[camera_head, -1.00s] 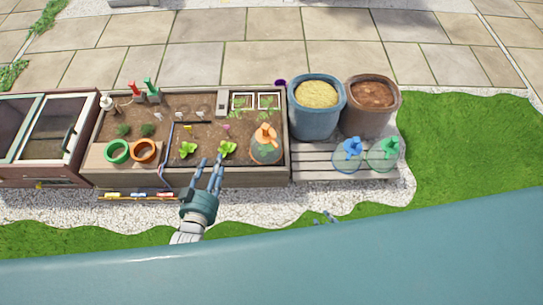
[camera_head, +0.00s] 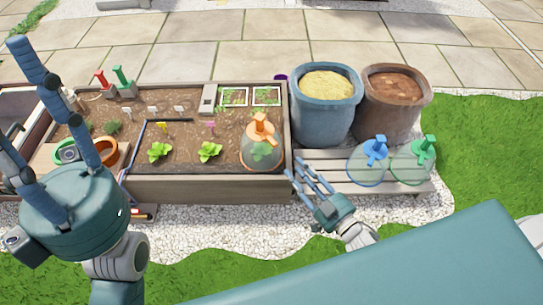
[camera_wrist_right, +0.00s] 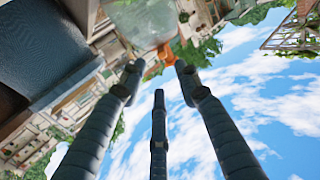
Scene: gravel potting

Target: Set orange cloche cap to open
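The orange cloche (camera_head: 262,152) is a clear dome with an orange rim, standing upright at the right end of the raised bed. Its orange cap (camera_head: 261,128) sits on top; I cannot tell its setting. My right gripper (camera_head: 303,172) is right of and nearer than the cloche, by the bed's front right corner, fingers pointing up-left. It is open, empty and apart from the cap. In the right wrist view, the orange cap (camera_wrist_right: 166,53) shows beyond the spread fingers (camera_wrist_right: 155,85). My left gripper (camera_head: 22,105) is large at the left, fingers up, open and empty.
A blue cloche (camera_head: 367,165) and a green cloche (camera_head: 412,160) stand on the slatted bench (camera_head: 330,173). A blue sack (camera_head: 322,122) and a brown sack (camera_head: 390,115) stand behind them. Seedlings (camera_head: 208,151) grow left of the orange cloche.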

